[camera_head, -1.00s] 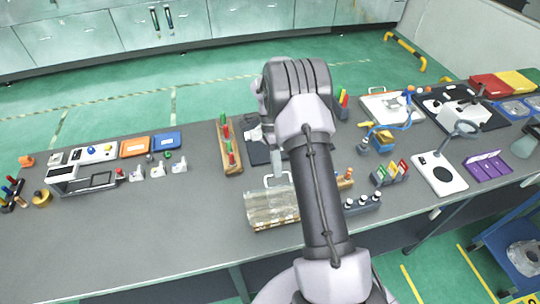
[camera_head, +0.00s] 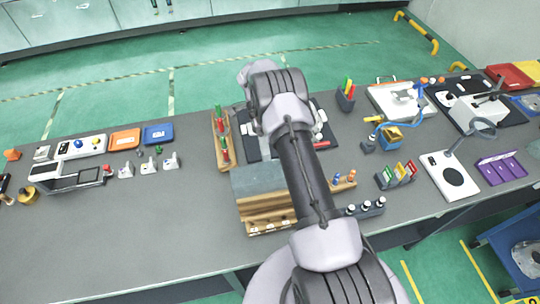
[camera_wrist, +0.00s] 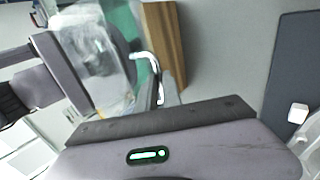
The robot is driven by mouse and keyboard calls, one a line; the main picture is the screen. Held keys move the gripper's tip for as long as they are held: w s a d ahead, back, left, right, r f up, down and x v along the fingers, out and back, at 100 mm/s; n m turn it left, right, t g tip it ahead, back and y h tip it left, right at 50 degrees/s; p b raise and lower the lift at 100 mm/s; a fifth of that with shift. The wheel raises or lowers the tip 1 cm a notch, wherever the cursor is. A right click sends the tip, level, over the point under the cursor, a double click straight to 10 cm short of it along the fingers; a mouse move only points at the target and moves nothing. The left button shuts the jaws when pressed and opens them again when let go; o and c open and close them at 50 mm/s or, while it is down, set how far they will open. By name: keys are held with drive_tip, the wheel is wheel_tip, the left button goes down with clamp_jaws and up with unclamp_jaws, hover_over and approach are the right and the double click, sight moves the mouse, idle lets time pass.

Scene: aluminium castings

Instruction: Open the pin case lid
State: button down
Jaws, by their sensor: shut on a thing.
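The pin case (camera_head: 268,216) stands on the bench in the head view, with its stepped wooden inside showing, partly behind my arm. Its lid (camera_head: 258,178) is raised and shows as a grey-green panel at the back of the case. In the wrist view, a pale bent handle (camera_wrist: 147,62) is beside the clear lid (camera_wrist: 118,80) and a wooden part of the case (camera_wrist: 165,45). My gripper (camera_wrist: 157,90) is shut on the lid handle; the contact is partly hidden. My arm hides the gripper in the head view.
A wooden rack with red and green pieces (camera_head: 221,145) stands close to the case at the left. A dark mat (camera_head: 252,145) lies behind it. The bench front left is clear.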

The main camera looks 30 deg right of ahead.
drive_tip(key=shift+w+d+f+g+b, duration=0.1)
drive_tip(key=shift+w+f+g+b, duration=0.3)
drive_tip(key=shift+f+g+b, duration=0.2)
drive_tip(key=shift+w, duration=0.1)
drive_tip(key=c, duration=1.5)
unclamp_jaws()
drive_tip(key=s+a+r, duration=0.2)
drive_tip(key=s, duration=0.5)
drive_tip(key=s+a+r, duration=0.2)
drive_tip(key=s+r, duration=0.1)
drive_tip(key=s, duration=0.5)
drive_tip(key=shift+s, duration=0.3)
